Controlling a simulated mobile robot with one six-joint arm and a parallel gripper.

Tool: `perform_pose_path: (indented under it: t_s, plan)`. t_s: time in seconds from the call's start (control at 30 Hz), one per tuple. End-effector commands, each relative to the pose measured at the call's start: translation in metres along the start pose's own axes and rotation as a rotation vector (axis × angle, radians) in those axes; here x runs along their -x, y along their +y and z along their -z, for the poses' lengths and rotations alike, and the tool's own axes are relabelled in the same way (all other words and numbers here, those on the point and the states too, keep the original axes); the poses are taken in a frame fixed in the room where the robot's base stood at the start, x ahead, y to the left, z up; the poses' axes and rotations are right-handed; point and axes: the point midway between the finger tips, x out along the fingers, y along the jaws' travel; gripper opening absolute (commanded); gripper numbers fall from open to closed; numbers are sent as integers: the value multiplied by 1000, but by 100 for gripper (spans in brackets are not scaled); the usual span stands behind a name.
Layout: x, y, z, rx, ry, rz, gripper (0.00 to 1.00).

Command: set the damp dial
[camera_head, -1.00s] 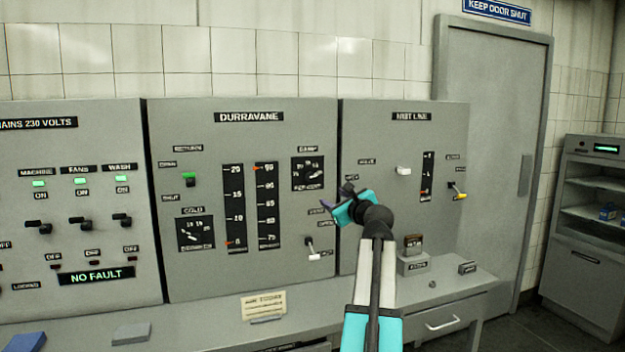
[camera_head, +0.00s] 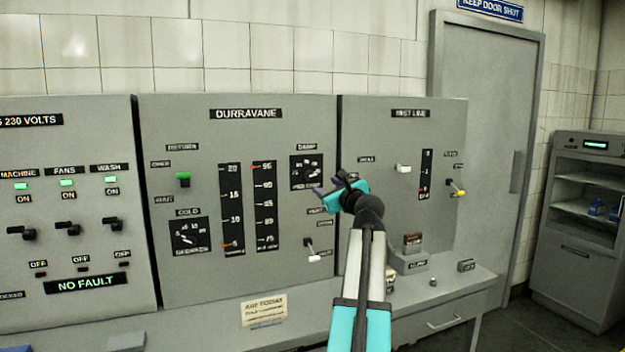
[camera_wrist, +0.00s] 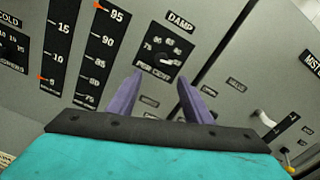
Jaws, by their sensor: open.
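The damp dial (camera_head: 306,172) is a black square plate with white numbers and a pale pointer knob, under the DAMP label on the Durravane panel (camera_head: 215,285). In the wrist view the damp dial (camera_wrist: 162,53) lies ahead of my fingertips, its knob towards the plate's right. My gripper (camera_head: 326,193) is just below and right of the dial in the head view, apart from it as far as I can tell. In the wrist view the purple fingers of my gripper (camera_wrist: 160,78) are spread with nothing between them.
A cold dial (camera_head: 190,236) and two scales (camera_head: 232,208) are left on the same panel. A white-tipped lever (camera_head: 312,253) sits below the dial. The mist line panel (camera_head: 385,125) stands to the right. A desk ledge (camera_head: 200,325) runs below.

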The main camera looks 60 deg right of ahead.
Motion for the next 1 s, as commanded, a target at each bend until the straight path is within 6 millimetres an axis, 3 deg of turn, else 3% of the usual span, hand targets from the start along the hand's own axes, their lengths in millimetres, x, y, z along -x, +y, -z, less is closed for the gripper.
perform_pose_path:
  t_s: [0.27, 1.0]
  plan:
    - [-20, -6, 0, 0, 2, 4, 46]
    - [-103, -7, 1, 0, 3, 5, 46]
